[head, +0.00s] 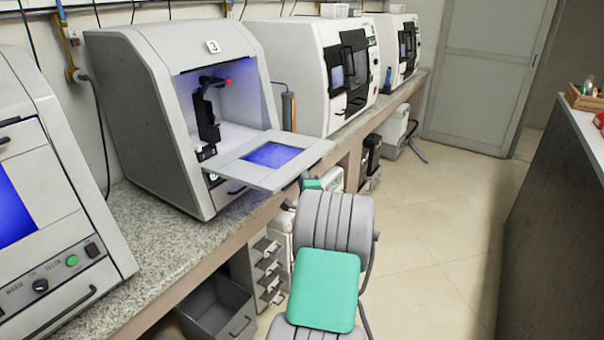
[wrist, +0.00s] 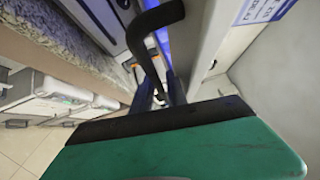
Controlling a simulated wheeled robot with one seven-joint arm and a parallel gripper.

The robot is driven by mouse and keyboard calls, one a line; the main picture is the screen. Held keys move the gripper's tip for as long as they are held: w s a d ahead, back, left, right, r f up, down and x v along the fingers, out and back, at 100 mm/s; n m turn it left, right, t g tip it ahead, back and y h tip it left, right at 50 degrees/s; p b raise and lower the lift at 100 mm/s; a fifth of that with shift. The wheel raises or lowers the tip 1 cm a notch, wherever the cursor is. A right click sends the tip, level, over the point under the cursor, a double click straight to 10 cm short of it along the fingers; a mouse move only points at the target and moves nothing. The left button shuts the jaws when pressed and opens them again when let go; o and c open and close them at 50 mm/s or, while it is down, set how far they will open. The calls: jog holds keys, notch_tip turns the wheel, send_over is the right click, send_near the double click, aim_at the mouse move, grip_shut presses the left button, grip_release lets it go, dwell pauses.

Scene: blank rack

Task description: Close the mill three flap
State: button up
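Mill three (head: 160,100) is the grey cabinet labelled 3 on the counter in the head view. Its flap (head: 312,151), a pale panel with a blue window, is folded down open and juts out roughly level over the counter's front edge. The lit chamber behind it is exposed. My gripper (head: 305,181) is below the flap's outer right part, mostly hidden by my arm. In the wrist view, two dark fingers (wrist: 160,92) show beyond my green wrist housing, with a black curved bar (wrist: 155,20) crossing close by. I cannot tell whether they touch it or how wide they are.
A closed mill (head: 60,190) stands at left; other mills (head: 318,65) line the counter (head: 165,240) to the right. An orange-handled tool (head: 288,108) hangs beside mill three. Drawers (head: 268,265) and a grey bin (head: 215,305) sit below. The aisle floor (head: 440,230) is clear.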

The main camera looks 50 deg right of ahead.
jog(key=shift+c, duration=0.2)
grip_shut()
dwell(1.3)
